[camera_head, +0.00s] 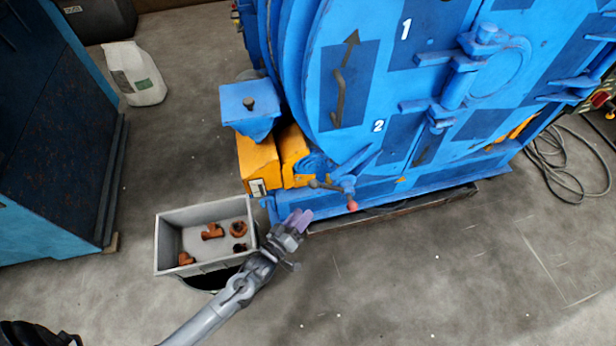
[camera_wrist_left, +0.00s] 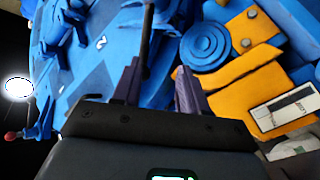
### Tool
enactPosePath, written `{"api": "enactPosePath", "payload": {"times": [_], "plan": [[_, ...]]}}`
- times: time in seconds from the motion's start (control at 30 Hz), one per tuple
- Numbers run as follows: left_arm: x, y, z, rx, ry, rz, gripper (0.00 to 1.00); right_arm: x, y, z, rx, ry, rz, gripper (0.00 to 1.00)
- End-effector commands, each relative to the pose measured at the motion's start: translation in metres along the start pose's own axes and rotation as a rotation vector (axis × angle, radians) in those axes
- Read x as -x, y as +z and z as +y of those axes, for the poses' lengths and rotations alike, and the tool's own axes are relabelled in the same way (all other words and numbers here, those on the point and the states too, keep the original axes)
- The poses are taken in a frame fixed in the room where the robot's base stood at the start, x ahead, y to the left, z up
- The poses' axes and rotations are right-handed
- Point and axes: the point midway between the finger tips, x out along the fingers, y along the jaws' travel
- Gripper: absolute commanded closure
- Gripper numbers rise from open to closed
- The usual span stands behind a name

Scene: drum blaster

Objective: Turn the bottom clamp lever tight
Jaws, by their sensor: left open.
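The bottom clamp lever (camera_head: 333,187) sits low on the blue drum blaster door (camera_head: 400,75), with a red knob (camera_head: 352,206) at its near end. My left gripper (camera_head: 299,217) comes in from the lower left, its purple fingers open and pointing toward the machine. It is left of and slightly below the red knob, apart from it. In the left wrist view the open fingers (camera_wrist_left: 158,75) face the blue machine. A dark rod (camera_wrist_left: 148,32) shows in line with the gap between them; I cannot tell whether it touches. A red ball (camera_wrist_left: 10,136) shows at the left edge there.
A grey bin (camera_head: 205,215) with several rusty pipe fittings stands beside my left arm. Yellow blocks (camera_head: 259,165) and a blue hopper-like part (camera_head: 250,105) are left of the door. Floor at lower right is clear; cables (camera_head: 560,160) lie at far right.

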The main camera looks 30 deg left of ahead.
Motion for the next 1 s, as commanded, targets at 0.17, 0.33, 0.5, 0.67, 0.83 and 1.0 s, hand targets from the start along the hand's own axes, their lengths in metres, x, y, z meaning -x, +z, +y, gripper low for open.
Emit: {"api": "enactPosePath", "payload": {"times": [0.17, 0.33, 0.5, 0.67, 0.83, 1.0], "plan": [[-0.017, -0.015, 0.012, -0.002, 0.017, 0.018, 0.57, 0.004, -0.003, 0.008, 0.005, 0.019, 0.005, 0.37], [-0.036, -0.014, 0.011, -0.003, 0.018, 0.020, 0.57, -0.007, -0.001, 0.010, 0.009, 0.026, 0.007, 0.37], [-0.065, -0.014, 0.010, -0.003, 0.018, 0.020, 0.57, -0.022, 0.006, 0.002, 0.008, 0.008, 0.002, 0.37], [-0.089, -0.015, 0.011, -0.003, 0.017, 0.020, 0.57, -0.034, 0.011, 0.000, 0.000, 0.002, -0.001, 0.37], [-0.108, -0.015, 0.012, -0.004, 0.017, 0.019, 0.57, -0.043, 0.013, 0.001, -0.002, 0.005, -0.001, 0.37], [-0.117, -0.017, 0.013, -0.004, 0.016, 0.018, 0.57, -0.046, 0.014, 0.002, -0.001, 0.006, -0.001, 0.37]]}}
